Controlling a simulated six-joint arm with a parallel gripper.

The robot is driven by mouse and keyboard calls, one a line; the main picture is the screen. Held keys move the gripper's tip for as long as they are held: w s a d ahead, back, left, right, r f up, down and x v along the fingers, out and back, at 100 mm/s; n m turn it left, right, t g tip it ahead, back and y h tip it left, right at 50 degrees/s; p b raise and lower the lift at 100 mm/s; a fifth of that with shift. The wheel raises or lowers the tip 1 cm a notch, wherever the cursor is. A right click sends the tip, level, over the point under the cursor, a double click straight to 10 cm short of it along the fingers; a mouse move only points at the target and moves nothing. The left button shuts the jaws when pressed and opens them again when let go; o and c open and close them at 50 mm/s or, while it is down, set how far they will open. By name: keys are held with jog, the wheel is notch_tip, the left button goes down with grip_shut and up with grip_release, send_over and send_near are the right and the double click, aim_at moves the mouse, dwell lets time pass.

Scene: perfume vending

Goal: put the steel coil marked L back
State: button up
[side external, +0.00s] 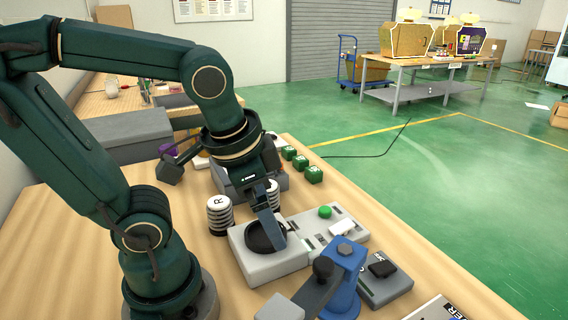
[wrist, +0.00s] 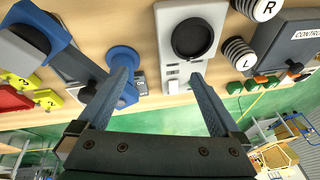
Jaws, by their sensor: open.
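The steel coil marked L (wrist: 240,53) is a striped dark-and-light cylinder, standing on the table at the right of the wrist view. In the side view a striped coil (side external: 273,196) stands behind my gripper, its letter not visible. The coil marked R (wrist: 264,8) stands near it and also shows in the side view (side external: 219,214). My gripper (side external: 270,226) is open and empty, pointing down by the grey device (side external: 262,268) with a round black seat (side external: 264,238). In the wrist view the fingers (wrist: 160,70) are spread wide, apart from both coils; the seat looks empty.
A blue post device (side external: 346,278) with a grey arm stands in front of the grey device. A panel with a green button (side external: 325,211) adjoins it. A control box (wrist: 296,42) is beyond the coils, with green blocks (side external: 301,162) nearby. Yellow numbered blocks (wrist: 47,99) lie at the wrist view's left.

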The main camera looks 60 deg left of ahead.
jog(key=shift+s+d+r+n+t+h, duration=0.15)
jog(key=shift+d+r+n+t+h, duration=0.15)
jog(key=shift+d+n+t, duration=0.25)
jog(key=shift+s+d+r+n+t+h, duration=0.15)
jog(key=shift+d+n+t+h, duration=0.15)
jog(key=shift+d+n+t, duration=0.2)
jog(key=shift+a, duration=0.1)
dwell(0.4)
